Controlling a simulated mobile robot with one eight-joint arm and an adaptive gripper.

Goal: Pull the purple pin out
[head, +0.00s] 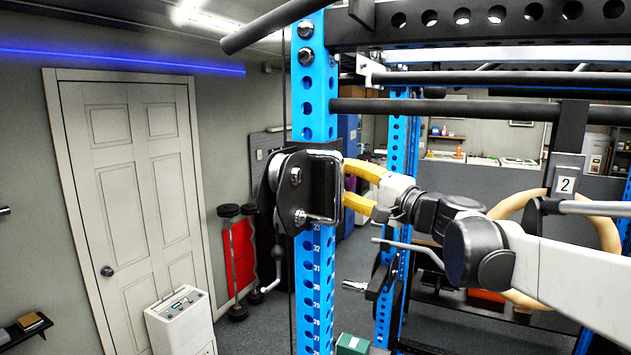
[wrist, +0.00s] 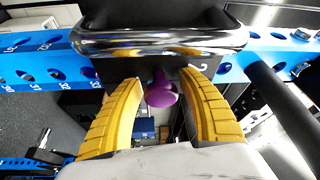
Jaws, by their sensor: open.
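The purple pin (wrist: 161,92) shows in the wrist view as a round knob on the face of a black bracket (wrist: 185,84). My gripper (wrist: 166,84) is open, with one yellow finger on each side of the knob. A gap shows between the knob and each finger, so the fingers do not appear to touch it. In the head view my gripper (head: 350,182) reaches from the right to the black bracket (head: 322,182) on the blue upright.
The blue rack upright (head: 314,265) has numbered holes and carries the bracket. A dark horizontal bar (head: 470,110) runs above my arm. A polished rounded edge (wrist: 160,38) lies just beyond the fingertips. A bent grey handle (head: 410,250) sits below my arm.

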